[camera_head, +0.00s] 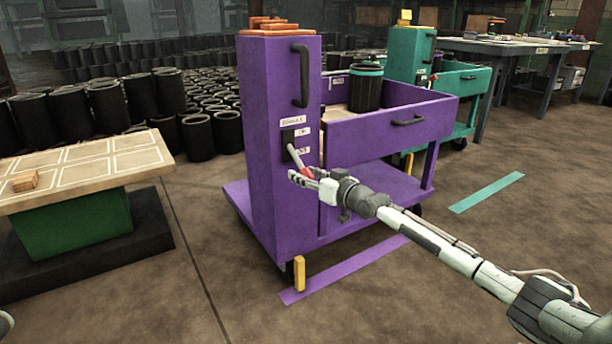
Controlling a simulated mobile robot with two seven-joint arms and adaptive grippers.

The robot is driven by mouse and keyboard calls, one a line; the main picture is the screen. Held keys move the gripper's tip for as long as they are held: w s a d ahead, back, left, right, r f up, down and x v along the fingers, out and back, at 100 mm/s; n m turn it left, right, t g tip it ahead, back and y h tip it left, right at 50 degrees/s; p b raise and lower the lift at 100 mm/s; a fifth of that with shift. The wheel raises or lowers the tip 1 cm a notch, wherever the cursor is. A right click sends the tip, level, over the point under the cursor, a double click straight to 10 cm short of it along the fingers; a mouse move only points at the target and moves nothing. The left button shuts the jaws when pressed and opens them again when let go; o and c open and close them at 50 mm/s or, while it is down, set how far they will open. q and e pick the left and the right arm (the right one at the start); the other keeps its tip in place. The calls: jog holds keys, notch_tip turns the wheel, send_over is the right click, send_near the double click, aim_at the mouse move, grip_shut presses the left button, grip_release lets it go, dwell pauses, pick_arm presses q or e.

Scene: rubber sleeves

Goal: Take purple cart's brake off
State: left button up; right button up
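The purple cart (276,130) stands in the middle with a tall front column, an open bin and a lower deck. On the column's face is a dark slotted brake plate (289,136) with small white labels. A grey brake lever (294,155) with a red grip (306,173) slants down and right from it. My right gripper (304,177) is at the red grip, its fingers on either side of it. Whether they are clamped on it cannot be told. A yellow block (299,273) is beside the cart's front wheel. My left gripper is not in view.
A wooden-topped table (90,168) on a green base stands at the left. A teal cart (462,82) is behind the purple one, and a workbench (515,46) is at the back right. Many black sleeves (105,102) stand behind. Floor at the front is clear.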

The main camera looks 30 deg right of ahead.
jog(key=v, duration=1.2)
dwell(0.4)
